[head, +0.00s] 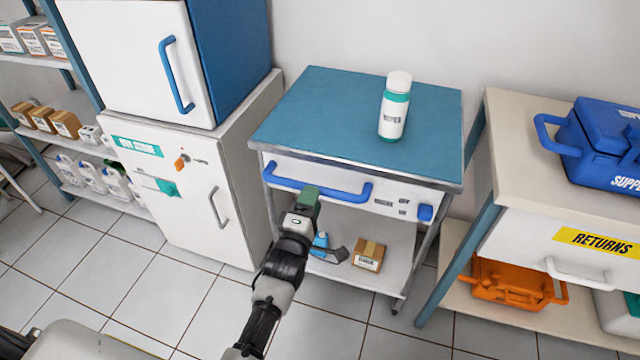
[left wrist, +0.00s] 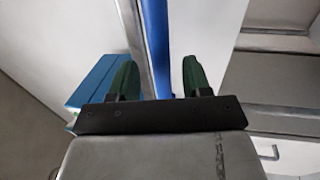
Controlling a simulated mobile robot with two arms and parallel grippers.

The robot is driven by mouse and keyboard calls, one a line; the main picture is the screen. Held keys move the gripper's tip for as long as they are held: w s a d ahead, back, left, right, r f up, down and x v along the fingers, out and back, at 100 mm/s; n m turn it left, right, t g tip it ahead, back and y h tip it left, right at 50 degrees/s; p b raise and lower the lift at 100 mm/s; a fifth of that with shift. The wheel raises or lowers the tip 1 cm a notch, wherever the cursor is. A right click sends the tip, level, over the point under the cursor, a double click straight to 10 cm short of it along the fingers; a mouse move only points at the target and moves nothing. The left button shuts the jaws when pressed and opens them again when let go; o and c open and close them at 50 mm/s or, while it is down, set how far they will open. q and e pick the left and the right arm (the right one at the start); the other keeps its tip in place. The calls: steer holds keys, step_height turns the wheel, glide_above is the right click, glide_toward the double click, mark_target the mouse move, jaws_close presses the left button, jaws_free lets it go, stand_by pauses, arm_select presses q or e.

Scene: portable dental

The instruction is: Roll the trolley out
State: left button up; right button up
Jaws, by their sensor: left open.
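The trolley (head: 325,115) has a blue top, a white drawer front and a lower shelf, and stands against the wall between a white cabinet and a returns table. A blue bar handle (head: 285,182) runs across its front. My right gripper is not in view.
A white bottle with a green band (head: 394,106) stands upright on the trolley top. A small carton (head: 369,255) and a blue item (head: 321,242) are on its lower shelf. The white cabinet (head: 185,205) is close on the left, the returns table (head: 500,110) on the right. The tiled floor in front is clear.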

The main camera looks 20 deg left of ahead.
mark_target(318, 183)
arm_select(q)
steer(key=w, duration=0.3)
steer(key=w+r, duration=0.1)
steer(key=w, duration=0.1)
steer(key=shift+w+d+b, duration=0.1)
steer(key=shift+w+b, duration=0.05)
steer(key=shift+b, duration=0.15)
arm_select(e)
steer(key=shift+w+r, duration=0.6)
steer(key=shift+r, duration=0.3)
arm_select(q)
jaws_close()
